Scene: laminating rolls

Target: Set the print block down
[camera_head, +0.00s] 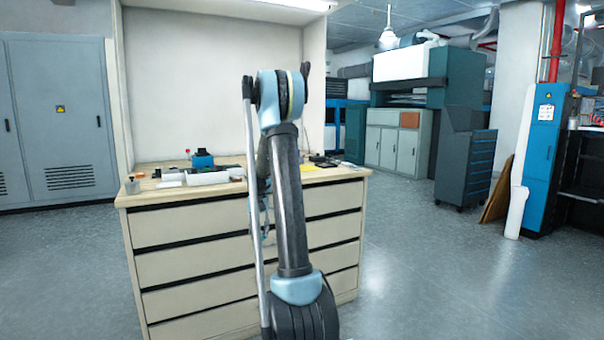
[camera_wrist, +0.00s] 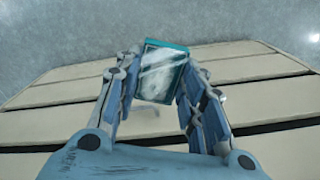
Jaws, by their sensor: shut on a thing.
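My gripper (camera_wrist: 160,84) is shut on the print block (camera_wrist: 164,68), a teal-edged rectangular block with a pale, glossy face, in the wrist view. The block sits between the two fingers, and its far end extends past the fingertips. Behind the block the wrist view shows cream drawer fronts and grey floor. In the head view my arm covers most of the gripper, and I cannot make out the block there. Part of my gripper seems to hang in front of the drawers.
A cream drawer cabinet (camera_head: 190,268) with a wooden top stands ahead. On its top lie a white roll (camera_head: 207,178), a blue device (camera_head: 202,160) and a small grey cup (camera_head: 132,186) at the left. Dark items lie at the right. Open floor (camera_head: 430,275) is on the right.

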